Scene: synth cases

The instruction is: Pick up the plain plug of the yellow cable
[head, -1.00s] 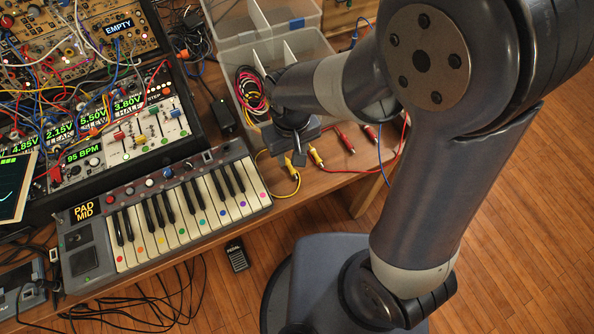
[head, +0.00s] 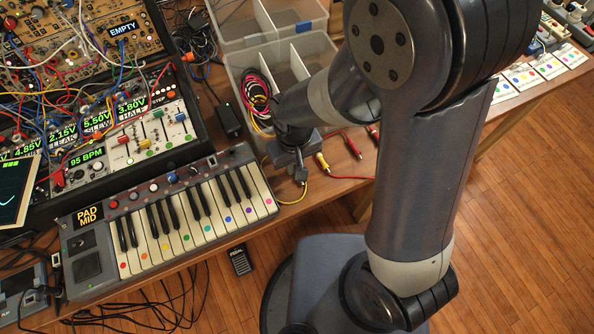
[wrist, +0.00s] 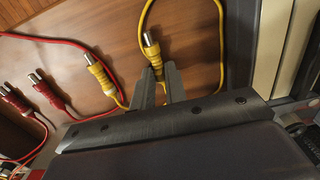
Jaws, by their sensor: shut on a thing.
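The yellow cable (wrist: 190,7) lies on the wooden table in the wrist view, with both its plugs showing. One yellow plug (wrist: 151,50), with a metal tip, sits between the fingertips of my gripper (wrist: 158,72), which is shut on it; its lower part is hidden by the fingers. The cable's other plug (wrist: 101,76) lies to the left, apart from the fingers, and its sleeve looks ribbed. It also shows in the head view (head: 322,162), just right of my gripper (head: 301,176). The held plug is hidden there.
Two red plugs (wrist: 45,92) lie left of the yellow ones. A keyboard (head: 165,220) is left of my gripper. A clear divided box (head: 275,65) with coiled cables stands behind it. The table's front edge is close by, with wooden floor beyond.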

